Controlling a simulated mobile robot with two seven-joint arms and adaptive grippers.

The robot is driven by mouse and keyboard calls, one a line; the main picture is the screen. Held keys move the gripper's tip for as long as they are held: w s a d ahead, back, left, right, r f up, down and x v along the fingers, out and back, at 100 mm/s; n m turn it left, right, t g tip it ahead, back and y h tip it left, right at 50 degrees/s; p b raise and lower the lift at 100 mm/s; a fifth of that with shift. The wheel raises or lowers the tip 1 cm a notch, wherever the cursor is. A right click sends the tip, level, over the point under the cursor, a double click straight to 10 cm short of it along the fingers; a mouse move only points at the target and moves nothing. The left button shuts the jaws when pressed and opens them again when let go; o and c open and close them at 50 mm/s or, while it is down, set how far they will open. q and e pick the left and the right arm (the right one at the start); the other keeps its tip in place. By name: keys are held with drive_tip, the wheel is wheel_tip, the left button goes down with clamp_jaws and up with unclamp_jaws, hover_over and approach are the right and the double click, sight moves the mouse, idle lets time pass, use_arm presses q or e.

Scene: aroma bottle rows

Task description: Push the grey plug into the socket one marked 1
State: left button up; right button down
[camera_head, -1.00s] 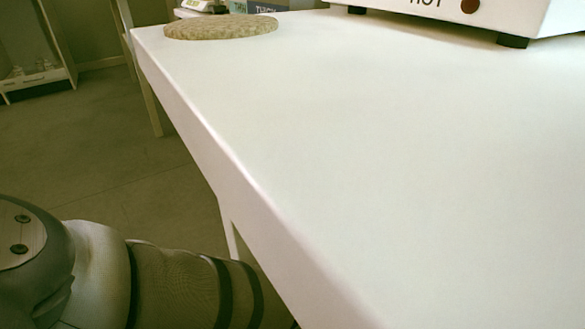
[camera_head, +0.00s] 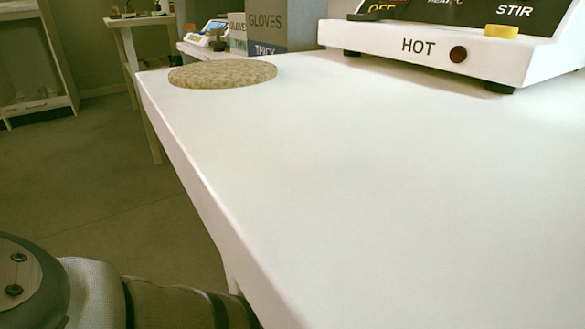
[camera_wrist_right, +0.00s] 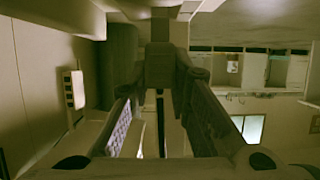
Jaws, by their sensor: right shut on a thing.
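My right gripper (camera_wrist_right: 160,82) shows in the right wrist view, its two fingers converging at the upper middle. It is shut on a dark grey block (camera_wrist_right: 159,58), which looks like the grey plug. The block's far end points to the top of the picture, and its prongs cannot be made out. A pale upright strip (camera_wrist_right: 73,89) with small darker marks is at the left, apart from the gripper. I cannot tell whether it holds the sockets, and no number 1 is readable. My left gripper is not in view.
In the head view a white table (camera_head: 330,190) is mostly bare. A round speckled mat (camera_head: 222,74) lies at its far left corner. A white hot plate (camera_head: 430,47) marked HOT and STIR stands at the back right. Glove boxes (camera_head: 280,22) are beyond.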

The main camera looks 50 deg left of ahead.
drive_tip(key=shift+f+b, duration=0.95)
drive_tip(key=shift+f, duration=0.05)
idle(0.5)
drive_tip(key=c, duration=1.4)
unclamp_jaws()
drive_tip(key=v, duration=1.1)
drive_tip(key=shift+s+d+r, duration=0.15)
drive_tip(key=shift+d+r, duration=0.05)
drive_tip(key=shift+d, duration=0.15)
